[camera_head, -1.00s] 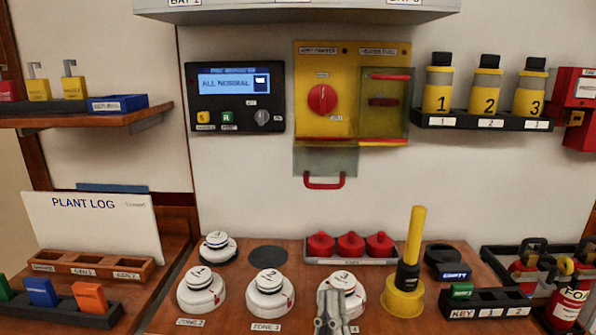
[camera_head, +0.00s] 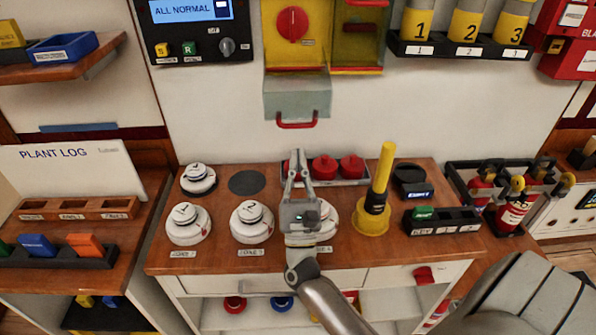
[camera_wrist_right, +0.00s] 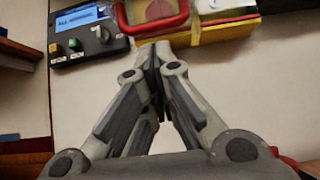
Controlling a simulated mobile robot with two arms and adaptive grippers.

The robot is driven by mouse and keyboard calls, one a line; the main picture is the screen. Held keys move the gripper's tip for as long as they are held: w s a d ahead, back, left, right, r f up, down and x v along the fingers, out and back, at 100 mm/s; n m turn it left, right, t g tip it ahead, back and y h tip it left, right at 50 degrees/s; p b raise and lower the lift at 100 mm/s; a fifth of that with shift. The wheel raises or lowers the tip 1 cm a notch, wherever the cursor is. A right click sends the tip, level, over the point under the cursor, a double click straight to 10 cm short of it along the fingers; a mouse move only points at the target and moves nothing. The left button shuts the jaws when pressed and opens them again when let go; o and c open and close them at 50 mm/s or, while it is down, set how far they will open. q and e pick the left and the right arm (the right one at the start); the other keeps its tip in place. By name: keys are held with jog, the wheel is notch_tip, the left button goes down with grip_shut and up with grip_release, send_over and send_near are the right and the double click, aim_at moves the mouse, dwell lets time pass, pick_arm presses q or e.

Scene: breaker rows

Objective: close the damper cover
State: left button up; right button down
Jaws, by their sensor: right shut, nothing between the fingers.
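The damper cover (camera_head: 284,103) is a clear greyish flap hanging down open below the left half of the yellow panel (camera_head: 290,57). Its red U-shaped handle (camera_head: 297,124) is at its lower edge. The red damper knob (camera_head: 292,24) above is uncovered. My right gripper (camera_head: 294,156) is shut and empty, fingertips pointing up, a little below the handle in the head view and apart from it. In the right wrist view the handle (camera_wrist_right: 153,27) lies just beyond the shut fingertips (camera_wrist_right: 152,48). My left gripper is out of view.
My right arm passes over the bench (camera_head: 225,215) in front of the zone 3 detector (camera_head: 328,212) and the red-cap tray (camera_head: 345,182). A tall yellow tool (camera_head: 380,180) stands close on the right. The wall around the cover is clear.

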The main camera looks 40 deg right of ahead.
jog(key=shift+p+x, duration=0.45)
jog(key=shift+x, duration=1.25)
